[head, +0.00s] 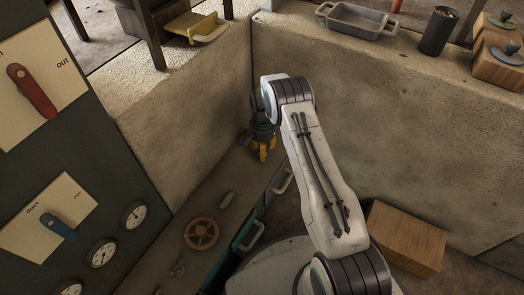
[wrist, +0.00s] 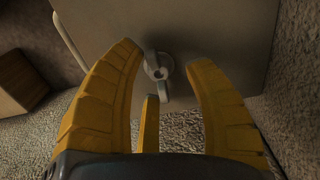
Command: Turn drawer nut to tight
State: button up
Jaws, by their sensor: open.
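The drawer nut (wrist: 158,65) is a grey wing nut on a flat grey-brown drawer front (wrist: 215,45) in the wrist view. Its wings run from upper left to lower right, with a further lobe pointing down. My gripper (wrist: 167,62) has yellow fingers spread open, one on each side of the nut, with a third finger below. The left finger is close to the nut; I cannot tell whether it touches. In the head view my gripper (head: 261,153) points down by the far end of the bench, and the nut is hidden there.
A pale drawer handle (head: 283,179) and a green drawer (head: 247,236) are along the bench front. A handwheel (head: 201,234) lies on the bench. Concrete walls close in behind my gripper. A wooden box (head: 405,238) stands right of my arm; a panel with levers (head: 33,91) is left.

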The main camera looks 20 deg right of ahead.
notch_tip(320, 180, up, 11)
jog(key=shift+f, duration=0.15)
jog(key=shift+a, duration=0.1)
dwell(0.7)
